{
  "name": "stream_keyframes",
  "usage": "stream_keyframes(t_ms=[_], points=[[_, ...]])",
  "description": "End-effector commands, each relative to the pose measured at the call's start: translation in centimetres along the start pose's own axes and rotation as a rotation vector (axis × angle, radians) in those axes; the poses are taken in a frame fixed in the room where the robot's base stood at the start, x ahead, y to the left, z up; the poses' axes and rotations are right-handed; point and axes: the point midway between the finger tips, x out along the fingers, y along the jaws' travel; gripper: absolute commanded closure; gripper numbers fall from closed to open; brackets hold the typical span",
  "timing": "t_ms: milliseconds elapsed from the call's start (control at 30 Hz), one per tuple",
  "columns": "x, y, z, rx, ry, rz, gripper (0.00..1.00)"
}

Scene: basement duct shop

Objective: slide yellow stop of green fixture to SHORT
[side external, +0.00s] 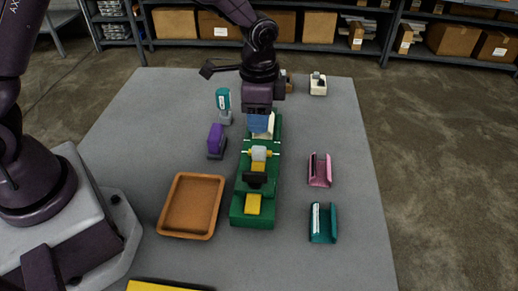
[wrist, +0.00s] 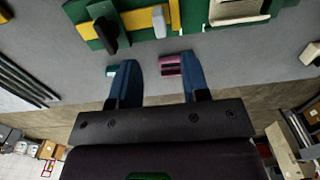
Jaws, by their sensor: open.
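The long green fixture (side external: 274,150) lies on the grey table, running away from the side camera. It carries yellow parts: a block (side external: 253,204) at its near end and a piece by the black handle (side external: 256,179) and grey block (side external: 259,153). I cannot tell which yellow part is the stop, and no SHORT marking is readable. In the wrist view, the fixture (wrist: 187,14) crosses the top with a yellow strip (wrist: 136,20). My gripper (side external: 261,127) is open with blue fingers, empty, at the fixture's far end by a whitish block; it also shows in the wrist view (wrist: 160,75).
An orange-brown tray (side external: 180,235) and a purple block (side external: 216,140) lie left of the fixture. A teal tool (side external: 223,100) stands behind them. Pink (side external: 320,170) and teal (side external: 323,223) holders sit right. A white object (side external: 318,84) stands at the back. The table's right edge is clear.

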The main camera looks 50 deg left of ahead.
Motion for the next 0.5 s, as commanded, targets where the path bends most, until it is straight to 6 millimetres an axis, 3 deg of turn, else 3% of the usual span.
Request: stream_keyframes(t_ms=[300,500], points=[[6.8,0.1,0.1,-0.002,-0.005,0.003,0.57],[9.3,0.0,0.1,-0.003,-0.002,0.001,0.57]])
